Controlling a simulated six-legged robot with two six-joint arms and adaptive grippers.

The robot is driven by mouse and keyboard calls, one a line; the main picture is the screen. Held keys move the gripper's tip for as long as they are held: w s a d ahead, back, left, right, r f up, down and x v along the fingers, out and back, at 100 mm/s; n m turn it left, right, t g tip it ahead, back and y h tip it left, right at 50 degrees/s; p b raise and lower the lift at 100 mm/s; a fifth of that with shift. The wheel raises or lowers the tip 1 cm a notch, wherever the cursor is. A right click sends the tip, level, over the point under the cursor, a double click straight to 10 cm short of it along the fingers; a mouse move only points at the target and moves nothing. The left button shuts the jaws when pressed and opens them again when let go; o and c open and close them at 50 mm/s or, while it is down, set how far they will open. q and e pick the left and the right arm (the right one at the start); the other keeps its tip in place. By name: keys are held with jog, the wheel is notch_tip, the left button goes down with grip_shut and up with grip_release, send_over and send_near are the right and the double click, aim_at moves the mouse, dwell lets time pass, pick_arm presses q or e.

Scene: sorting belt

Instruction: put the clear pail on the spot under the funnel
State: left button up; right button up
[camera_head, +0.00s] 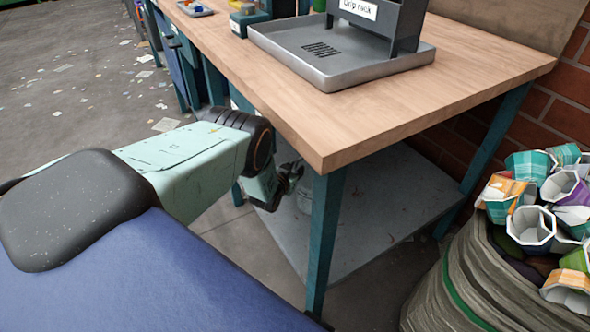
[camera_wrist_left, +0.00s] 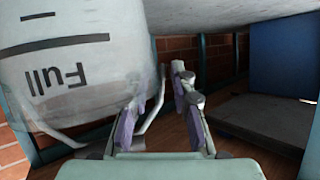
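The clear pail (camera_wrist_left: 75,60) fills the left of the left wrist view, close to my gripper. Its "Full" mark reads upside down there, and a thin bail seems to run down its right side. My left gripper (camera_head: 285,183) reaches under the bench edge beside the pail. In the wrist view its two fingers (camera_wrist_left: 158,112) are apart; whether the bail lies between them is unclear. The funnel and its spot are not identifiable. My right gripper is not seen.
The wooden bench top (camera_head: 440,95) bears a grey drip rack (camera_head: 385,20) over a metal tray (camera_head: 345,70). A grey lower shelf (camera_head: 385,200) sits below, mostly bare. A teal bench leg (camera_head: 324,240) stands close by my gripper. A sack (camera_head: 465,280) of cups stands right.

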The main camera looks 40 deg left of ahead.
pick_arm(q)
jog(key=shift+o, duration=1.3)
jog(key=shift+r, duration=0.1)
jog(key=shift+s+r+p, duration=0.15)
jog(key=shift+r+p, duration=0.05)
jog(key=shift+p, duration=0.1)
jog(key=p+v, duration=0.6)
jog(key=v, duration=0.5)
jog(key=shift+s, duration=0.3)
